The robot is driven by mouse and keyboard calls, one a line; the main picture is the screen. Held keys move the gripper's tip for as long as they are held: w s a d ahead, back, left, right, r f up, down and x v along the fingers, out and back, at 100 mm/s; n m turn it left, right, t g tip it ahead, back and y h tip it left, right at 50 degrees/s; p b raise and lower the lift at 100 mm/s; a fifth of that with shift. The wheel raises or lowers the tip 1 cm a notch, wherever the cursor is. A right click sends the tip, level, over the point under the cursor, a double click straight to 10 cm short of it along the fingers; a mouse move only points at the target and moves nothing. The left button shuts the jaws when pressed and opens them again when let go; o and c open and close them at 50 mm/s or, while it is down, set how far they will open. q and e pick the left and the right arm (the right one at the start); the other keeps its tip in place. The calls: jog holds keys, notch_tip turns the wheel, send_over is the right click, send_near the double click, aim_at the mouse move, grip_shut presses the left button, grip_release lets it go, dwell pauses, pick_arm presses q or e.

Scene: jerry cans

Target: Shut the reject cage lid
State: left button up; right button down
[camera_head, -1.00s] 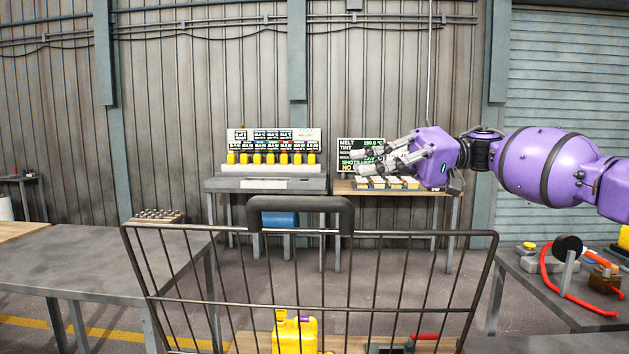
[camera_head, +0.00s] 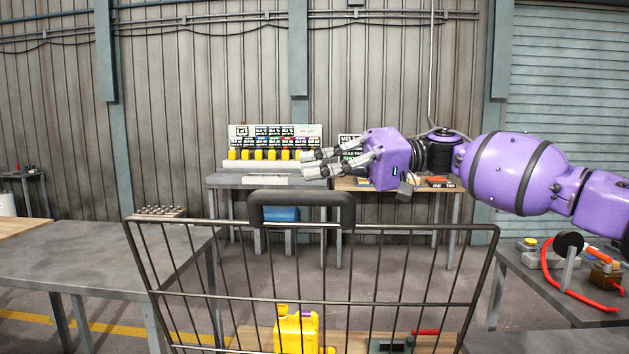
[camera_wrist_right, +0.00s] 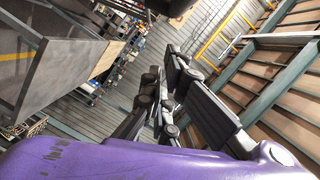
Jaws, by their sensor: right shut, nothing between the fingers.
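The reject cage lid (camera_head: 400,300) is a dark wire panel standing up across the lower middle of the head view. Its thick black handle (camera_head: 300,198) is at the top edge. My right gripper (camera_head: 308,164) reaches in from the right and points left, showing just above the handle in the picture. It is shut and empty, apart from the handle; the depth gap is hard to judge. Its dark fingers also show in the right wrist view (camera_wrist_right: 160,105). A yellow jerry can (camera_head: 296,330) shows through the wires. My left gripper is out of view.
A grey table (camera_head: 90,255) stands on the left. A bench (camera_head: 560,290) with a red hose is on the right. Against the back wall stands a table (camera_head: 265,181) with a row of yellow cans. Open floor lies behind the lid.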

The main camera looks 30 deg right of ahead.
jog(key=s+a+f+p, duration=0.1)
jog(key=s+a+p, duration=0.1)
jog(key=p, duration=0.1)
jog(key=shift+s+f, duration=0.15)
dwell(0.5)
